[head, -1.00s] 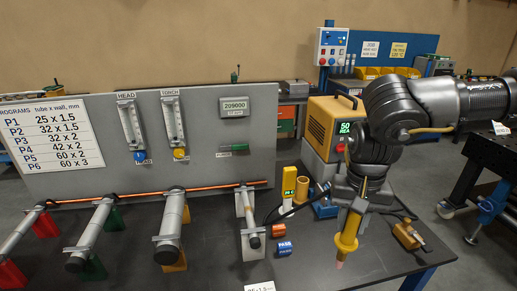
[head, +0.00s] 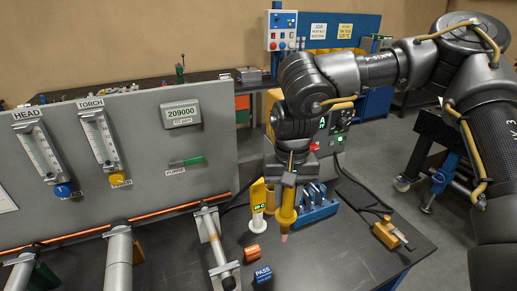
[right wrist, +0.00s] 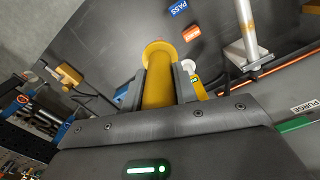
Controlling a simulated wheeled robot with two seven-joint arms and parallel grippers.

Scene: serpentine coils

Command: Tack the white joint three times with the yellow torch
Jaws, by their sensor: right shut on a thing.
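The yellow torch (head: 286,207) hangs nearly upright, copper tip down, above the dark bench. My right gripper (head: 287,181) is shut around its upper body. In the right wrist view the torch (right wrist: 158,88) sits between the two fingers. The tube joint on the pale stand (head: 213,242), which I take for the white joint, lies left of the torch and apart from it. It also shows at the top right of the right wrist view (right wrist: 248,32). My left gripper is not in view.
A yellow-and-white meter (head: 258,206) stands just left of the torch, and a blue rack (head: 318,207) just right of it. An orange block (head: 252,252) and a blue PASS block (head: 263,274) lie in front. The grey panel (head: 135,150) rises behind the tubes.

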